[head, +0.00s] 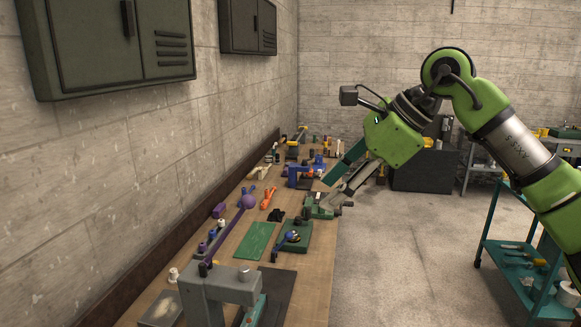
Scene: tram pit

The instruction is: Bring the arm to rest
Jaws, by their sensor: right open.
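My right arm (515,140) comes in from the right, raised and bent, with its green wrist above the right edge of the workbench (307,285). My right gripper (325,192) points down and to the left, over or near the edge of the bench. Its fingers are apart and I see nothing held between them. A green and grey device (318,209) stands on the bench close to the fingertips; I cannot tell whether they touch. My left gripper is not in view.
The bench carries a grey press (222,287) with a purple-knobbed lever, a green mat (255,240), a blue vice (303,174) and small tools. Cabinets (112,45) hang on the left wall. A teal cart (503,247) stands at right. The floor (405,265) between is clear.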

